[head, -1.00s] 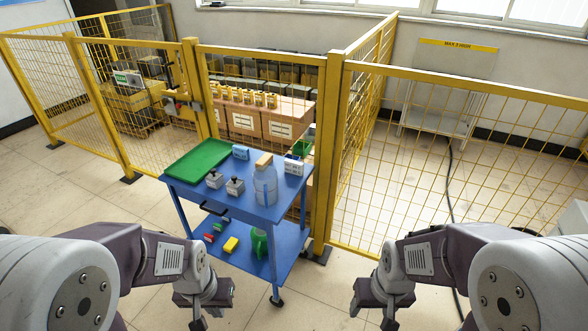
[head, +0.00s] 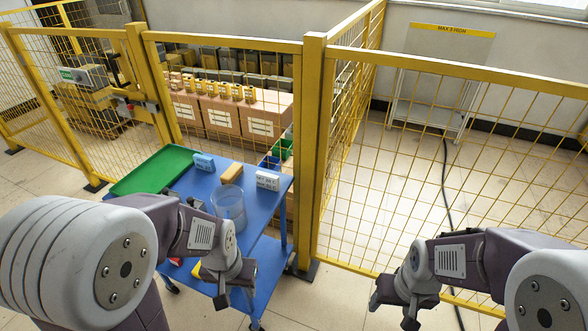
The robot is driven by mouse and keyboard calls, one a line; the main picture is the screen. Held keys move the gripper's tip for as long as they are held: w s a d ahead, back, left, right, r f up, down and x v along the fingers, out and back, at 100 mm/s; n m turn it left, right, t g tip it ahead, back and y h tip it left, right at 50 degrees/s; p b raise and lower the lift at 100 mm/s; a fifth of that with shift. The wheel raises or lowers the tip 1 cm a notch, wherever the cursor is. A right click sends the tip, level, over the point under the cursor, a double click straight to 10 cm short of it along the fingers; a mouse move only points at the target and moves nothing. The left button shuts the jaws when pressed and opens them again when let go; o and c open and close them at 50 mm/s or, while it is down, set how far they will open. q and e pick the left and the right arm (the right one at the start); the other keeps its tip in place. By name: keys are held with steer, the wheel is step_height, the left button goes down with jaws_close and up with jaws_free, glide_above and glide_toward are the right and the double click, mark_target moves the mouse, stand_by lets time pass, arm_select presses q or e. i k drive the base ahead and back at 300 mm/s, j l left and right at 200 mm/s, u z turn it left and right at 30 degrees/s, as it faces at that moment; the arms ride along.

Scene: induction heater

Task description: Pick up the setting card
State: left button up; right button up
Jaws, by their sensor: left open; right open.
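I cannot make out a setting card for certain. On the top of the blue cart (head: 262,208) stand a small white box with dark print (head: 267,180) and a light blue box (head: 204,162), either of which may be something else. My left gripper (head: 236,292) is open and empty, in front of the cart at the lower middle. My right gripper (head: 392,308) is open and empty, right of the cart over the floor. My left arm hides part of the cart's front left.
A green tray (head: 152,170), a clear container (head: 228,204) and a tan block (head: 232,173) are on the cart top. A yellow mesh fence (head: 312,150) stands close behind and right of it. Brown cartons (head: 222,117) are behind the fence.

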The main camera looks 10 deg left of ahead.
mark_target(266, 180)
steer(key=i+l+z, duration=0.1)
steer(key=i, duration=0.45)
steer(key=i+l+z, duration=0.1)
steer(key=i, duration=0.4)
steer(key=l+u, duration=0.45)
steer(key=k+j, duration=0.05)
steer(key=j, duration=0.05)
